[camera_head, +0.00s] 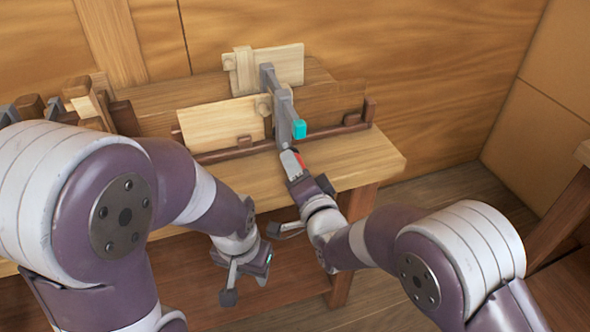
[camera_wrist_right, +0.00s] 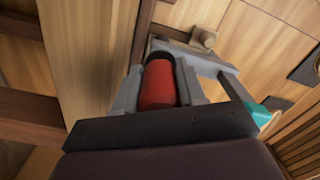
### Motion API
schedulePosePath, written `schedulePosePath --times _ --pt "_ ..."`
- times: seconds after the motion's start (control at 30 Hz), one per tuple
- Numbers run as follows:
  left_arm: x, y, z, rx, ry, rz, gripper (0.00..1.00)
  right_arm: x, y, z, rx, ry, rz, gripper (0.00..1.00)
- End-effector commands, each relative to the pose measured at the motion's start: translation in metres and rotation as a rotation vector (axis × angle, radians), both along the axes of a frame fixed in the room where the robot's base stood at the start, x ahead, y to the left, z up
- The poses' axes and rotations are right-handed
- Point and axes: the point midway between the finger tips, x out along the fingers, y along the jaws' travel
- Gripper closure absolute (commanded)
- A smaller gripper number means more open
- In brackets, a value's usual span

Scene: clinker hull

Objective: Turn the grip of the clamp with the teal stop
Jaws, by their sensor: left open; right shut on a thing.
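The grey clamp (camera_head: 284,106) stands across the wooden boards on the bench, with a teal stop (camera_head: 299,129) on its near end. The teal stop also shows at the right in the right wrist view (camera_wrist_right: 262,113). My right gripper (camera_head: 294,162) is shut on the clamp's red grip (camera_wrist_right: 158,84), which sits between its two fingers in the right wrist view. My left gripper (camera_head: 246,284) is open and empty, low in front of the bench edge.
The wooden bench (camera_head: 372,158) holds light boards (camera_head: 218,124) and a dark rail (camera_head: 236,150). Several other clamps and wooden blocks (camera_head: 80,100) stand at the left, partly behind my left arm. A wooden wall is behind. The bench's right end is clear.

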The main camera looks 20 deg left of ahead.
Motion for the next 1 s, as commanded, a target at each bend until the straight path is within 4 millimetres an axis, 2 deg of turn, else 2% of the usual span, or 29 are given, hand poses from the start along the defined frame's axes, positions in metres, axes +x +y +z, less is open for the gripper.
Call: schedulePosePath --times 0.03,0.53,0.57,0.6,0.63,1.0 --pt "0.0001 0.0 -0.0014 0.0 0.0 0.0 0.57 -0.0012 -0.0006 -0.0051 -0.001 0.012 0.001 0.91" --pt "0.0 0.0 -0.0018 0.0 0.0 0.0 0.57 -0.0017 -0.0005 -0.0059 0.009 0.023 0.002 0.91" --pt "0.0 0.0 -0.0018 0.0 0.0 0.0 0.57 -0.0017 -0.0006 -0.006 0.009 0.023 0.002 0.51" --pt "0.0 0.0 -0.0018 0.0 0.0 0.0 0.57 -0.0016 -0.0005 -0.0058 0.009 0.023 0.002 0.38" --pt "0.0 0.0 -0.0018 0.0 0.0 0.0 0.57 -0.0016 -0.0005 -0.0057 0.009 0.022 0.002 0.35" --pt "0.0 0.0 -0.0019 0.0 0.0 0.0 0.57 -0.0009 -0.0009 -0.0057 0.009 0.022 0.001 0.35"
